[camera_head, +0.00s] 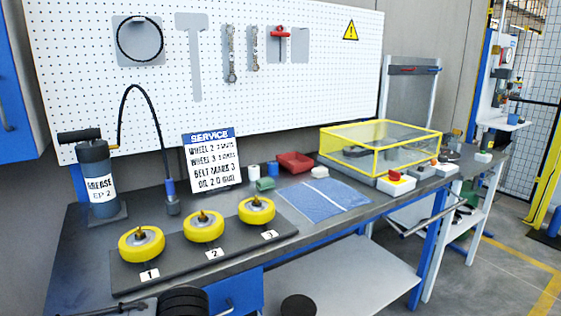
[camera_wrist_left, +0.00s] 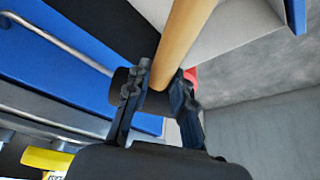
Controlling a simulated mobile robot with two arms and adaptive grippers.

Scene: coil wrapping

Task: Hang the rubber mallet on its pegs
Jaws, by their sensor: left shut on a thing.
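In the left wrist view my left gripper (camera_wrist_left: 162,88) is shut on a light wooden handle (camera_wrist_left: 187,28), which I take as the rubber mallet's. The handle runs from between the fingers to the top edge. A dark rounded piece shows by the fingertips; I cannot tell whether it is the mallet's head. In the head view a grey mallet-shaped outline (camera_head: 194,62) is on the white pegboard (camera_head: 85,62), with no mallet over it. The pegs are too small to make out. My right gripper is not in view.
The workbench (camera_head: 330,222) holds a grease pump (camera_head: 97,180), a service sign (camera_head: 211,160), yellow wheels (camera_head: 204,226) on a dark plate, a blue cloth (camera_head: 325,198) and a yellow-framed clear box (camera_head: 380,148). Other tools hang beside the outline, including a red-handled one (camera_head: 280,34).

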